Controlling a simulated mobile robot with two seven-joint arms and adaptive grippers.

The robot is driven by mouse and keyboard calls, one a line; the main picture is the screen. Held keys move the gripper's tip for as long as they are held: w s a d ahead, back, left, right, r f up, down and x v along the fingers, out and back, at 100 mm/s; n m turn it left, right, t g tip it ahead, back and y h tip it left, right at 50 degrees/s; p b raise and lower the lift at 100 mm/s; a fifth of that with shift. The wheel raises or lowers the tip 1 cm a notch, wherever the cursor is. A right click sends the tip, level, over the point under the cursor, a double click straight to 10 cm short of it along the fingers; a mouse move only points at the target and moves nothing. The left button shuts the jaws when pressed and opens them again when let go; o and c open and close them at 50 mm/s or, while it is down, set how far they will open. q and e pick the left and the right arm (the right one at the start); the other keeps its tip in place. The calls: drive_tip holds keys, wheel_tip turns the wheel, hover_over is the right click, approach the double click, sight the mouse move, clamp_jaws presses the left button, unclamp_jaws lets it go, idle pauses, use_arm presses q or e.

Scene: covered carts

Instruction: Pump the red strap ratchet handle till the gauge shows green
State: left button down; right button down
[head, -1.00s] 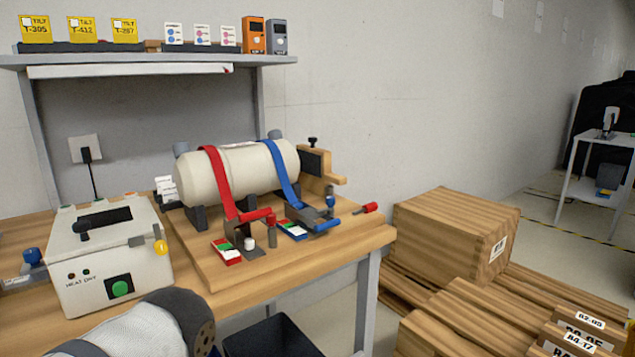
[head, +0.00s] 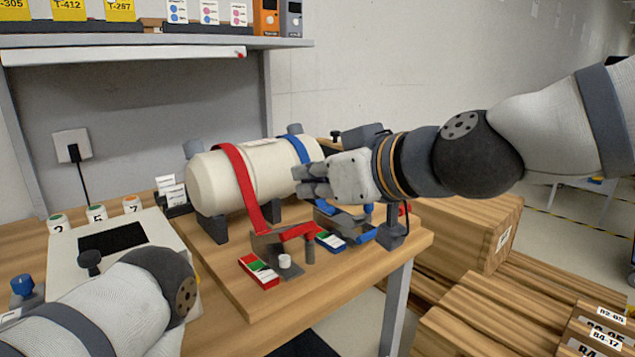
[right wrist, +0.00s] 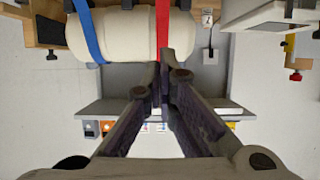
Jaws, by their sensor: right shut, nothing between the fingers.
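The red strap (head: 240,185) runs over a cream cylinder (head: 207,186) on a wooden stand. Its ratchet (head: 265,243) has a red handle (head: 299,231) lying low, pointing right. The red strap's gauge (head: 259,271) lies flat in front with red, green and white parts; its reading is too small to tell. My right gripper (head: 312,182) is shut and empty, above and right of the red handle, in front of the cylinder's right part and apart from the handle. In the right wrist view its fingertips (right wrist: 164,72) are together near the red strap (right wrist: 162,22). My left gripper is out of view.
A blue strap (head: 297,149) and its ratchet with blue handle (head: 365,236) stand just right, partly behind my right gripper. A white-topped box (head: 150,236) is at left. A shelf (head: 150,40) hangs above. Wooden crates (head: 480,230) stand right of the bench.

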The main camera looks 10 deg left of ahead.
sight(301, 227)
drive_tip(key=f, duration=0.1)
drive_tip(key=w+a+f, duration=0.1)
drive_tip(key=f, duration=0.1)
drive_tip(key=w+a+f, duration=0.1)
drive_tip(key=shift+a+f, duration=0.15)
drive_tip(key=shift+a, duration=0.1)
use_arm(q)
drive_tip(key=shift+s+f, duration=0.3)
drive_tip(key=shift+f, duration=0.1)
use_arm(e)
drive_tip(key=shift+s+d+f, duration=0.25)
drive_tip(key=shift+s+f, duration=0.05)
drive_tip(key=shift+f, duration=0.1)
